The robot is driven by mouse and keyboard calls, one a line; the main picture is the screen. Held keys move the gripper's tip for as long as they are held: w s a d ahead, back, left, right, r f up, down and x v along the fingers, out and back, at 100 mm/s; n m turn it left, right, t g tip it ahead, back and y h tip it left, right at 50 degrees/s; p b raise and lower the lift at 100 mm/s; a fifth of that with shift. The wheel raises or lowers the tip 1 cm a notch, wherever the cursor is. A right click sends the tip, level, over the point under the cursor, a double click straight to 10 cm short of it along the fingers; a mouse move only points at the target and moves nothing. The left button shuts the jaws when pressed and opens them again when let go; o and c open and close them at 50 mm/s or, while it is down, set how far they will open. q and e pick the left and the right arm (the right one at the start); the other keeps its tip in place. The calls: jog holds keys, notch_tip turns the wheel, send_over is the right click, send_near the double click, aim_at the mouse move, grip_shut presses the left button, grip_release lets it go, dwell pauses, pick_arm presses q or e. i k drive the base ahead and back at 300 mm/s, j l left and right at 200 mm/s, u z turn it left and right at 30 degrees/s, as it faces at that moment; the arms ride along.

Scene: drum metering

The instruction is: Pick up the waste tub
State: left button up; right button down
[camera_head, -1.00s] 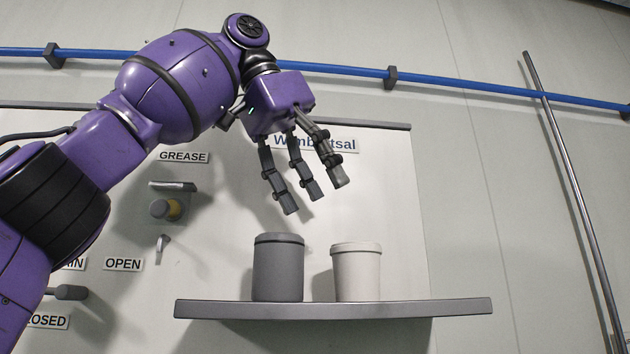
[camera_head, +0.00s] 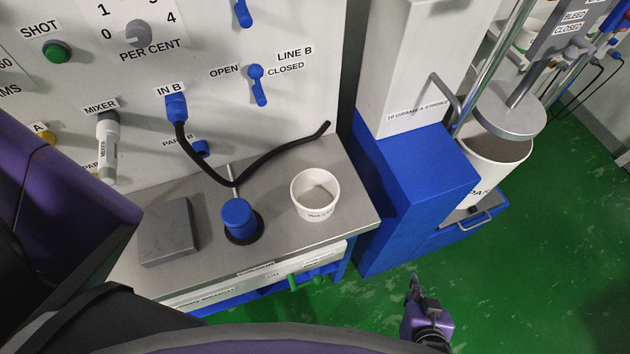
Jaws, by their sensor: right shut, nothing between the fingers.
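The waste tub (camera_head: 316,200) is a white, round, open-topped tub with dark lettering on its front. It stands upright near the right end of the grey bench top (camera_head: 290,238). Its inside looks empty. My right gripper (camera_head: 413,283) shows low in the picture, below and to the right of the tub and apart from it. It is shut and empty, over the green floor. Purple and black parts of my left arm fill the left edge, and the left gripper is out of view.
A blue cabinet (camera_head: 415,190) stands right of the bench. Green floor (camera_head: 530,260) is open at the right.

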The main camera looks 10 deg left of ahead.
aim_at(315, 192)
jog(key=k+l, duration=0.7)
jog(key=k, duration=0.2)
